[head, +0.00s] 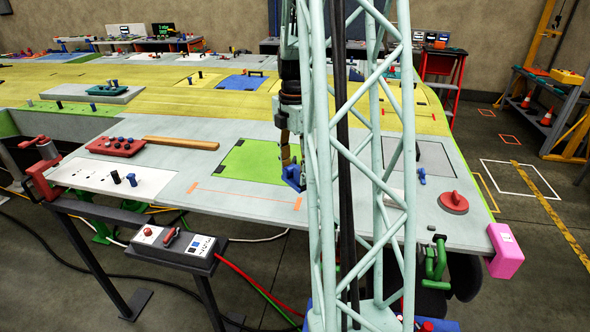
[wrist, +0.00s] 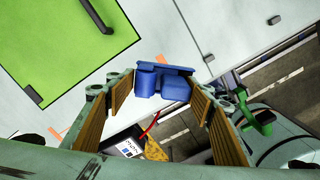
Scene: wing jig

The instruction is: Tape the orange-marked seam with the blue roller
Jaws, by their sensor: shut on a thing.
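The blue roller (wrist: 177,88) is between the wooden-faced fingers of my gripper (wrist: 161,97) in the wrist view. My gripper (head: 287,157) is shut on it. In the head view the blue roller (head: 292,176) shows just left of my pale lattice column, low over the wing panel. The orange-marked seam (head: 245,194) is a thin line on the grey panel with a short orange mark at each end. The roller is near and above its right end in the picture; I cannot tell whether it touches the panel.
A green panel (head: 250,161) lies behind the seam. A red tray (head: 116,146), a wooden bar (head: 181,143) and black and blue pegs (head: 115,177) are to the left. A red disc (head: 453,202) and a pink block (head: 505,250) are at right. A control box (head: 175,246) stands below the front edge.

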